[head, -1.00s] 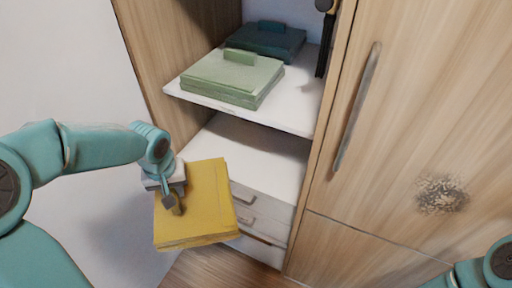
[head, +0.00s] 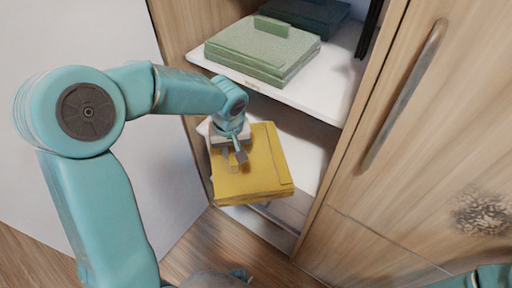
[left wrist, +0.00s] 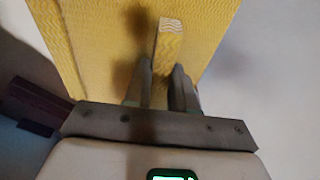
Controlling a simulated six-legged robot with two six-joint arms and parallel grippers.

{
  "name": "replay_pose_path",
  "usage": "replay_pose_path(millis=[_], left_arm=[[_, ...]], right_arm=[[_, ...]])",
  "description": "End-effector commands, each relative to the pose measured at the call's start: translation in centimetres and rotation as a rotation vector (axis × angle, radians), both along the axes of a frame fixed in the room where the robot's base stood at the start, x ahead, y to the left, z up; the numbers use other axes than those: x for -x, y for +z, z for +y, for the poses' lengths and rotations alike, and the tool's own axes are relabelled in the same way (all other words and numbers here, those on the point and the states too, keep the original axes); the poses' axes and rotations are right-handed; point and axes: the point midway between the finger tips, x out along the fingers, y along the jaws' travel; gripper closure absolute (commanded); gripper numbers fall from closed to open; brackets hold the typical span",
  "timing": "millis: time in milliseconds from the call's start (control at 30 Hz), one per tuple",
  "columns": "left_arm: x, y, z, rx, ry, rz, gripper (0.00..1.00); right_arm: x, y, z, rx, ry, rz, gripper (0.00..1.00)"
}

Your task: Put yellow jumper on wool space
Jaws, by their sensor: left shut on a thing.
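The yellow jumper (head: 262,170) is a flat folded block, level in front of the cabinet's lower shelf and overlapping its front edge in the head view. My left gripper (head: 239,156) is above it, shut on a raised tab at its left part. In the left wrist view the jumper (left wrist: 98,45) fills the top, and the tab with a pale wavy mark (left wrist: 170,27) stands between the fingers of my left gripper (left wrist: 163,75). The lower white shelf (head: 308,150) shows bare beside the jumper. No readable label marks a wool space. My right gripper is out of view.
The upper shelf (head: 333,92) holds a light green folded stack (head: 258,52) and a dark teal one (head: 308,12) behind it. Drawers (head: 275,220) lie below the lower shelf. A closed wooden door with a long handle (head: 405,95) stands at right.

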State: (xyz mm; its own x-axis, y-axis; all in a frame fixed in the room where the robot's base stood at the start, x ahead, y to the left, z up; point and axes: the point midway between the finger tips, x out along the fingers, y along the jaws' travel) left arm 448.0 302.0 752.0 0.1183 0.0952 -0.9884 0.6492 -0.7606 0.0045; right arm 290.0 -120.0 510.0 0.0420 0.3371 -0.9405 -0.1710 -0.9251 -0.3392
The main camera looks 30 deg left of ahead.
Motion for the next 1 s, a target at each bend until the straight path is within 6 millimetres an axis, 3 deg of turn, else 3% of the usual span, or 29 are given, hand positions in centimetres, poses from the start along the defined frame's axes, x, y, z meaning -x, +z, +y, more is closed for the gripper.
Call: replay_pose_path(millis=[200,433,633,1000], left_arm=[[-3.5,0.1,-2.9,0.0,-0.002,-0.003,1.0],[-5.1,0.0,-4.2,0.001,-0.002,-0.002,1.0],[-5.0,-3.4,-4.0,0.0,0.0,0.0,1.0],[-5.0,-3.9,-4.0,0.001,0.0,-0.002,1.0]], right_arm=[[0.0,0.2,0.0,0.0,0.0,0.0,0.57],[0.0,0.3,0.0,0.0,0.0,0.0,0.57],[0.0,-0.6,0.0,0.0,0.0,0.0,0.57],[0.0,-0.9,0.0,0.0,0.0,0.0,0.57]])
